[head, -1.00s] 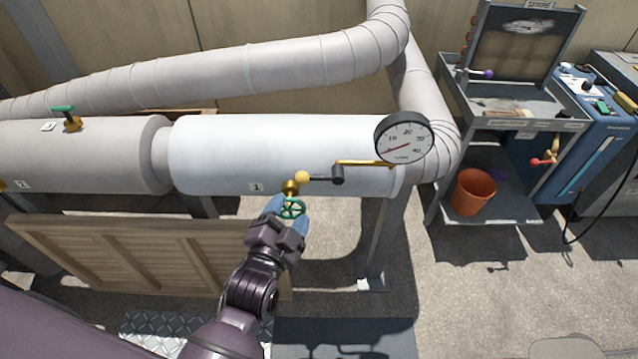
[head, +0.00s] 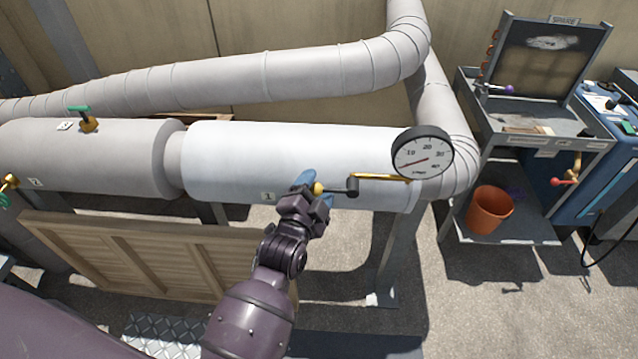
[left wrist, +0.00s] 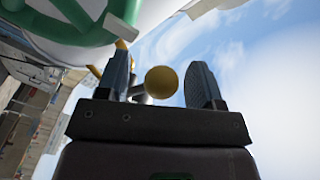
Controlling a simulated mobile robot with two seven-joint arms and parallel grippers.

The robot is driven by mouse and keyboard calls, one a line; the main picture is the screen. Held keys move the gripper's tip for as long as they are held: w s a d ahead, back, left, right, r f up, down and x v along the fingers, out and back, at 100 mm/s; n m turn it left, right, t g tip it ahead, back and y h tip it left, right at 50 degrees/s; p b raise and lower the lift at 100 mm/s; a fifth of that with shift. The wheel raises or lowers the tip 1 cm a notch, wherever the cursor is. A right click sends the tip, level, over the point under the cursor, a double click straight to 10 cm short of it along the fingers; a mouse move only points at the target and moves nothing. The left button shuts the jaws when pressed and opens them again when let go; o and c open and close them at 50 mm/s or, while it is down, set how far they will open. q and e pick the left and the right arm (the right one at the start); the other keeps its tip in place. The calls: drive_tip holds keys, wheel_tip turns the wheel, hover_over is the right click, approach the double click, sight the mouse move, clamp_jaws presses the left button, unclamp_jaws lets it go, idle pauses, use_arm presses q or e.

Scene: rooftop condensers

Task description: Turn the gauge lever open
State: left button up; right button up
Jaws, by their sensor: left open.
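The gauge lever (head: 337,190) is a short dark arm with a yellow ball knob at its left end, in front of the white tank (head: 240,150) labelled 1. Its right end meets a dark block (head: 352,187) on the brass pipe to the round gauge (head: 422,153). My left gripper (head: 315,182) is at the knob, open. In the left wrist view, the yellow ball (left wrist: 161,82) shows between the two spread blue-grey fingers (left wrist: 160,78), with gaps on both sides. The gripper hides part of the lever's left end in the head view. My right gripper is not in view.
A green handwheel (left wrist: 75,30) is close by the fingers in the left wrist view; the gripper hides it in the head view. A wooden panel (head: 130,255) stands below the tanks. A grey cart (head: 500,240) with an orange bucket (head: 489,210) stands right.

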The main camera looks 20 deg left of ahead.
use_arm(q)
drive_tip(key=shift+w, duration=0.75)
clamp_jaws()
